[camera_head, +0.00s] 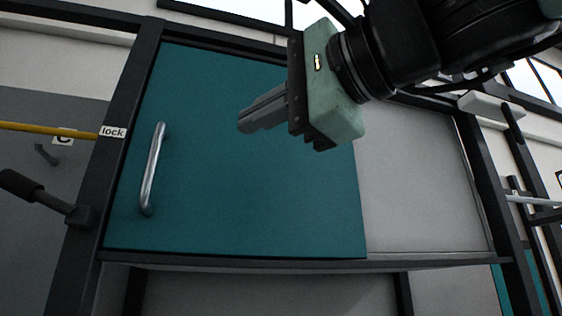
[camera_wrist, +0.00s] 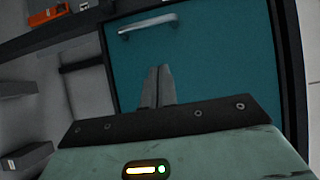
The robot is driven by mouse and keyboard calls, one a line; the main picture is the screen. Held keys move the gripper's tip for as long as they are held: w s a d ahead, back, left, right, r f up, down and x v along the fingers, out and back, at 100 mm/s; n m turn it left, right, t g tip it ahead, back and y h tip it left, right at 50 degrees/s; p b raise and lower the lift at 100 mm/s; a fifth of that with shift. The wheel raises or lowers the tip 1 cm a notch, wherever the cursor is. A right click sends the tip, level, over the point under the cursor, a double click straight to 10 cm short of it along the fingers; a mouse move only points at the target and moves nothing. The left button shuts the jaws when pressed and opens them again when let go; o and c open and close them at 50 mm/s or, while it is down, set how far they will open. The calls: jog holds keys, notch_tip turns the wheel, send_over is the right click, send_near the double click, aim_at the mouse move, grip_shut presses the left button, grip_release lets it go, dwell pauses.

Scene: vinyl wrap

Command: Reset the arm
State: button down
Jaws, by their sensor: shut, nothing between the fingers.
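My gripper (camera_head: 243,124) is in front of the teal cabinet door (camera_head: 220,200) in the head view, near the door's upper middle. Its fingers are together, with nothing between them, and point left. In the wrist view my gripper (camera_wrist: 157,72) points toward the same teal door (camera_wrist: 235,60). The silver door handle (camera_head: 152,170) is to the left of the fingertips and apart from them. The handle also shows in the wrist view (camera_wrist: 148,26), beyond the fingertips.
A yellow bar (camera_head: 50,129) and a dark lever (camera_head: 38,193) are farther left. A grey panel (camera_head: 425,190) is right of the door. The wrist view shows grey shelf-like blocks (camera_wrist: 28,158) at left.

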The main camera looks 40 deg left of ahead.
jog(key=shift+d, duration=0.25)
jog(key=w+d+f+n+t+h, duration=0.1)
jog(key=w+d+f+h, duration=0.25)
jog(key=f, duration=0.85)
jog(key=w+d+f+n+t+h, duration=0.1)
jog(key=w+d+f+h, duration=0.25)
jog(key=f, duration=0.75)
jog(key=w+d+f+n+t+h, duration=0.1)
jog(key=w+d+f+h, duration=0.25)
jog(key=f, duration=0.85)
jog(key=s+d+f+n+h, duration=0.1)
jog(key=s+d+f+h, duration=0.1)
jog(key=d+f, duration=0.8)
jog(key=s+d+f+n+g+h, duration=0.1)
jog(key=d+f+h, duration=0.4)
jog(key=d+f, duration=0.6)
jog(key=s+d+n, duration=0.1)
jog(key=s+d, duration=0.1)
jog(key=d, duration=0.3)
jog(key=shift+s+n, duration=0.15)
jog(key=shift+n, duration=0.15)
